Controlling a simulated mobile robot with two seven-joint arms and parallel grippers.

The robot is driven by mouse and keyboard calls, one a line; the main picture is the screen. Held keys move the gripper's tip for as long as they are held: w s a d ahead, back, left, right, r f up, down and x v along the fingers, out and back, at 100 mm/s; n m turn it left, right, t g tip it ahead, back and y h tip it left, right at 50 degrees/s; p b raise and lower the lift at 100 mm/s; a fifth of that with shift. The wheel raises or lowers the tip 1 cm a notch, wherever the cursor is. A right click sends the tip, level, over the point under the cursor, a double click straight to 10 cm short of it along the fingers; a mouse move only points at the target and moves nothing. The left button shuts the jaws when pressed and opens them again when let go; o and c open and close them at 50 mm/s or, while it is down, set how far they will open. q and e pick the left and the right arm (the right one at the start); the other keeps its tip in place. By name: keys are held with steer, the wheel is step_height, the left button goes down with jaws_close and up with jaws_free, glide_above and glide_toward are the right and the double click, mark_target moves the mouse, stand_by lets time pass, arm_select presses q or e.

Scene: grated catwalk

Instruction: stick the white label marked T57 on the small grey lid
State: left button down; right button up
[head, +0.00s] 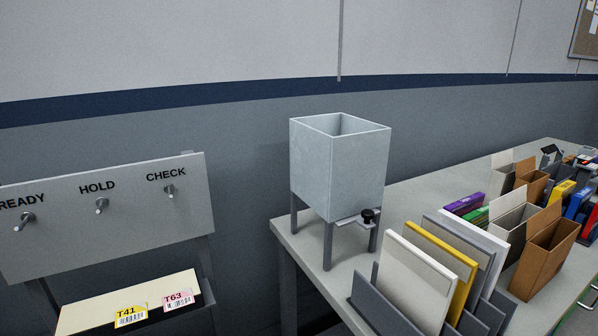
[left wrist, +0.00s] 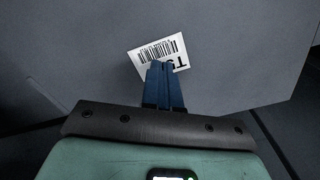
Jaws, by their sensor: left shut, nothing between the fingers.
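In the left wrist view a white label (left wrist: 148,50) with a barcode lies against a flat grey surface (left wrist: 235,70). Its printed mark begins "T5"; the rest is hidden behind my fingers. My left gripper (left wrist: 163,66) is shut and empty, its blue fingertips over the lower part of the label. Whether they touch it I cannot tell. The grey surface fills much of this view, and I cannot tell whether it is the small grey lid. Neither gripper shows in the head view, nor can I pick out the lid there.
A board (head: 130,215) with pegs reads READY, HOLD, CHECK. Below it, a cream strip (head: 95,309) carries yellow T41 (head: 130,318) and pink T63 (head: 177,300) labels. A grey hopper (head: 312,170) stands on a table (head: 400,200) crowded with upright panels (head: 412,280) and cardboard boxes (head: 545,250).

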arm_select(q)
steer(key=shift+r+p, duration=1.55)
steer(key=shift+r, duration=0.95)
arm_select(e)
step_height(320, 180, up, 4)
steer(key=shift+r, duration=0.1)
arm_select(q)
steer(key=shift+s+f, duration=0.1)
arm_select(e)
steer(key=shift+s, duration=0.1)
